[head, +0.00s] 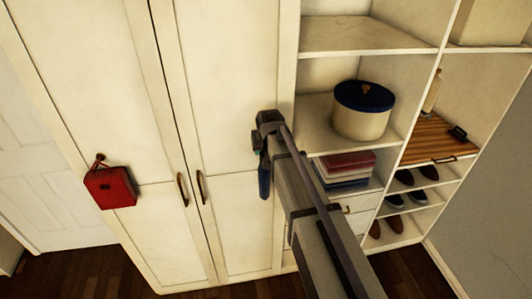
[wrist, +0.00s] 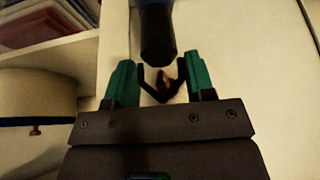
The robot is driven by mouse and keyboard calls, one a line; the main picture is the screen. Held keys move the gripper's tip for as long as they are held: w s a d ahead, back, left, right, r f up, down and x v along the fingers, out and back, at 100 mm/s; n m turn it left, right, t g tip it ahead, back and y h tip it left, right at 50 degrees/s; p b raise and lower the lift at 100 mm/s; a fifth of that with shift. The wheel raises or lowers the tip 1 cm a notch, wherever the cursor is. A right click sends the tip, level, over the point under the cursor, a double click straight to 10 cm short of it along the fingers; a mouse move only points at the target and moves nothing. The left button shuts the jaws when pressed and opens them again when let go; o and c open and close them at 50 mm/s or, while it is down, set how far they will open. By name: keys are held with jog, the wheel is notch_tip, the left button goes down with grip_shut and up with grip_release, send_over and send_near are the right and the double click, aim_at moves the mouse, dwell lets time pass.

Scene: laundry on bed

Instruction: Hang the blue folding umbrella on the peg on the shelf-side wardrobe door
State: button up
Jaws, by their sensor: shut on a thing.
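The blue folding umbrella (head: 265,180) hangs down below my gripper (head: 260,138) in the head view, in front of the shelf-side wardrobe door (head: 232,70). In the wrist view, the dark umbrella (wrist: 157,30) lies beyond the green fingertips of my gripper (wrist: 161,85). A black strap loop (wrist: 150,92) spans between the fingers, and they are shut on it. A small brass-brown peg (wrist: 163,78) shows inside the loop's V. I cannot tell whether the strap rests on it. The peg is hidden in the head view.
A red bag (head: 110,187) hangs on a peg on the left wardrobe door (head: 85,60). Two door handles (head: 183,189) stand near the middle seam. Right of the doors are open shelves with a round lidded box (head: 362,112), folded cloths (head: 345,168) and shoes (head: 393,203).

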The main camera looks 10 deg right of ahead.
jog(key=shift+w, duration=0.75)
jog(key=shift+w+f+b, duration=0.65)
jog(key=shift+w, duration=0.1)
jog(key=o, duration=1.5)
jog(key=shift+c, duration=0.2)
